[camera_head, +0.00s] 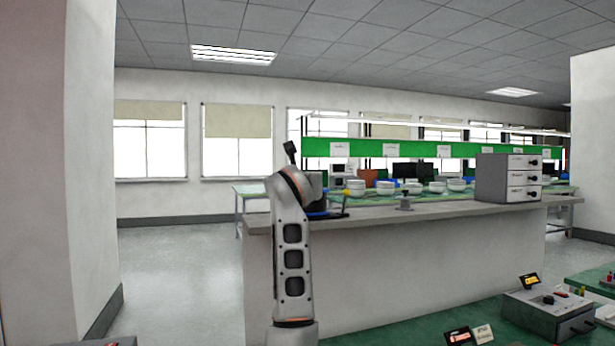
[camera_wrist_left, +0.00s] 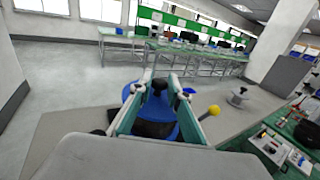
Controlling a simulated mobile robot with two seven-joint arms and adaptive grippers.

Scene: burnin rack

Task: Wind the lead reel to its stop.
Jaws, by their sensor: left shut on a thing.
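The lead reel shows as a blue disc (camera_wrist_left: 142,99) with a dark centre in the left wrist view. A black knob (camera_wrist_left: 159,84) stands up from it. My left gripper (camera_wrist_left: 160,82) has a finger on each side of this knob and is shut on it. In the head view, my left arm rises in front of the grey counter, and my left gripper (camera_head: 318,188) is over the reel (camera_head: 322,215), of which only a dark and blue edge shows. A yellow ball (camera_head: 346,192) on a thin arm is beside the reel. My right gripper is not in view.
The grey counter (camera_head: 440,209) carries a small grey post (camera_head: 404,202) and a drawer cabinet (camera_head: 508,178) to the right. A green bench in front holds an instrument box (camera_head: 545,308) and a small display (camera_head: 459,336). The counter between reel and post is clear.

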